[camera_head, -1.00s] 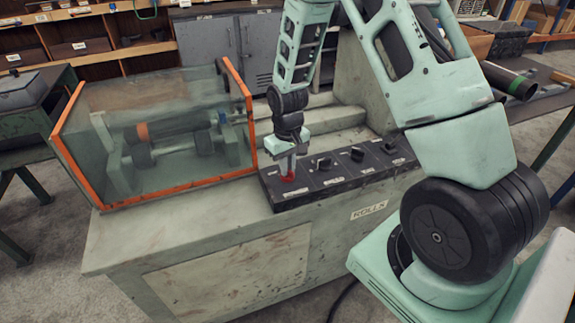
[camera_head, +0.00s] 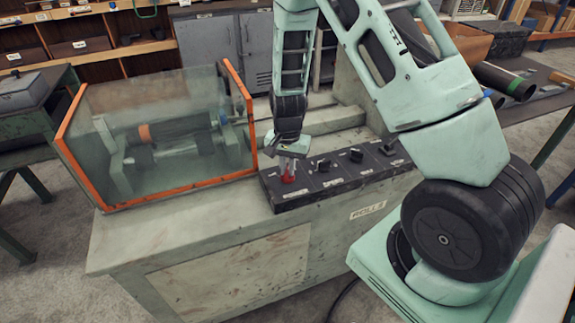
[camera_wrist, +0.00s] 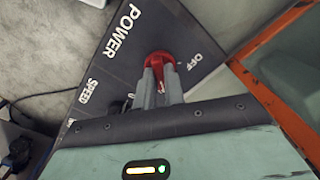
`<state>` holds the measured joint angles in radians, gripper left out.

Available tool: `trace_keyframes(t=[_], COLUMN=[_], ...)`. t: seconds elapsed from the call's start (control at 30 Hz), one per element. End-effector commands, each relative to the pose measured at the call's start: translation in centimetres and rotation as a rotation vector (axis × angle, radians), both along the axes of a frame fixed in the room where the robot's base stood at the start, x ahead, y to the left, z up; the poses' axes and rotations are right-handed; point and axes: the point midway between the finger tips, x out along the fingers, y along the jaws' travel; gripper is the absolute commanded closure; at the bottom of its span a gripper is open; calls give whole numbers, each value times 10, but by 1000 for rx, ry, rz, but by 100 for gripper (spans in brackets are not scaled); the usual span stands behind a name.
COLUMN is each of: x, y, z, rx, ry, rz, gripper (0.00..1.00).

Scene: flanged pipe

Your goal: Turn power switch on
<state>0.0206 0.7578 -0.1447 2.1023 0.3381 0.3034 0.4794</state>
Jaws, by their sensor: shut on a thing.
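The red power switch (camera_head: 289,177) sits at the left end of the black control panel (camera_head: 330,184). In the wrist view the red switch (camera_wrist: 159,58) shows beside the white words POWER and OFF. My gripper (camera_head: 290,166) points down at it from above. In the wrist view my gripper (camera_wrist: 159,82) has its two grey fingers shut on the red switch, one on each side. The fingers cover part of the switch, and its exact pointer direction is hard to tell.
Several black knobs (camera_head: 356,155) stand to the right on the same panel. A clear guard with orange edges (camera_head: 243,100) stands just left of the panel, over rollers and a pipe (camera_head: 165,130). The machine's front ledge (camera_head: 180,224) is bare.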

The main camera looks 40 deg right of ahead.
Motion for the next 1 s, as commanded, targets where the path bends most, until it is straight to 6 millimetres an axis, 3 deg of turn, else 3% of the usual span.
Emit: trace_keyframes(t=[0.33, 0.87, 0.9, 0.93, 1.0], x=[1, 1, 1, 1, 1], y=[0, -1, -1, -1, 0], z=[1, 1, 1, 1, 1], rx=[0, -1, -1, -1, -1], ry=[-3, -3, -3, -3, -3], rz=[-132, -154, -154, -154, -153], gripper=[100, 100, 81, 72, 67])
